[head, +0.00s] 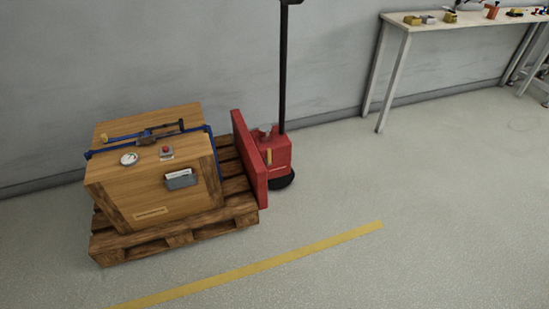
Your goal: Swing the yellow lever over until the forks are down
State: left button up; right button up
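A red pallet jack (278,154) with a tall dark handle (284,70) stands at the right end of a wooden pallet (180,238). Neither of my grippers is in view.
A wooden crate (142,192) with a blue strap, a gauge (129,159) and a red button (167,150) sits on the pallet. A white table (465,23) with small items stands back right. A yellow line (270,263) crosses the clear floor in front.

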aim_at(269, 161)
jog(key=z, duration=0.4)
jog(key=i, duration=1.3)
jog(key=z, duration=0.2)
